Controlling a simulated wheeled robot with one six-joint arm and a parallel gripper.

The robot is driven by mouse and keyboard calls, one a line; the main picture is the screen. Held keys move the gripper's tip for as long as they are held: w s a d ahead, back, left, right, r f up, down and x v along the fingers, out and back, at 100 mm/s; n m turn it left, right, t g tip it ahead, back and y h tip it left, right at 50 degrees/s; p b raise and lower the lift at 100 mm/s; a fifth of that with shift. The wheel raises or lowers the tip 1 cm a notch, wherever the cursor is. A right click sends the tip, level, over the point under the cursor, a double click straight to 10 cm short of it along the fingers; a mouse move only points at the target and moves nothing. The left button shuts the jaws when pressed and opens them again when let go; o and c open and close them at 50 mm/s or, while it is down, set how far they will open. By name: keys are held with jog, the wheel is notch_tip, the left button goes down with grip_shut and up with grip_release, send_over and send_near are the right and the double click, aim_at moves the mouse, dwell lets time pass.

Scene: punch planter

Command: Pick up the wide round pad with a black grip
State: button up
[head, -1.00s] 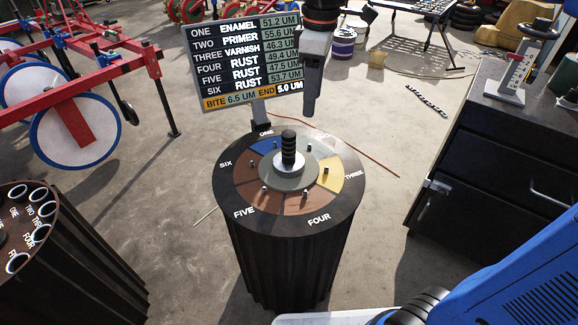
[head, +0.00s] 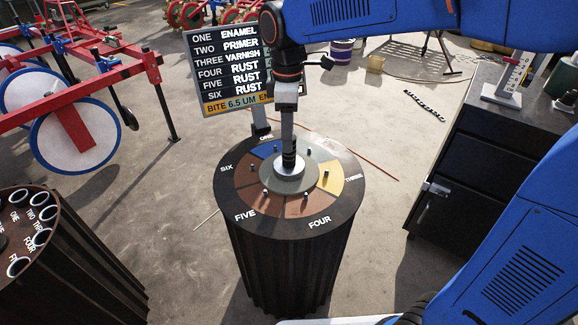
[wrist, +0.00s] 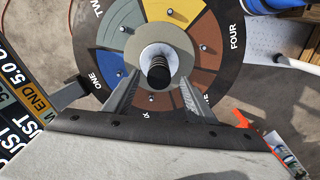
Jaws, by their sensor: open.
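The wide round pad (head: 272,182) is a grey disc with a silver hub and an upright black ribbed grip (head: 289,161). It sits at the middle of the numbered drum top. My gripper (head: 288,142) comes down from above onto the grip. In the wrist view, the fingers of my gripper (wrist: 156,88) are spread on either side of the black grip (wrist: 158,74), with gaps showing. The pad's grey rim (wrist: 185,55) shows beyond the fingers. The near part of the pad is partly hidden by the fingers.
The drum (head: 285,260) has coloured sectors with small pegs around the pad. A sign board (head: 222,65) stands close behind it, partly behind my arm. A second drum with rings (head: 62,255) is at left, and a dark cabinet (head: 480,150) at right.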

aim_at(289, 156)
jog(key=shift+w+d+f, duration=0.1)
jog(key=shift+d+f, duration=0.05)
jog(key=shift+f, duration=3.45)
jog(key=shift+c, duration=0.6)
jog(key=c, duration=1)
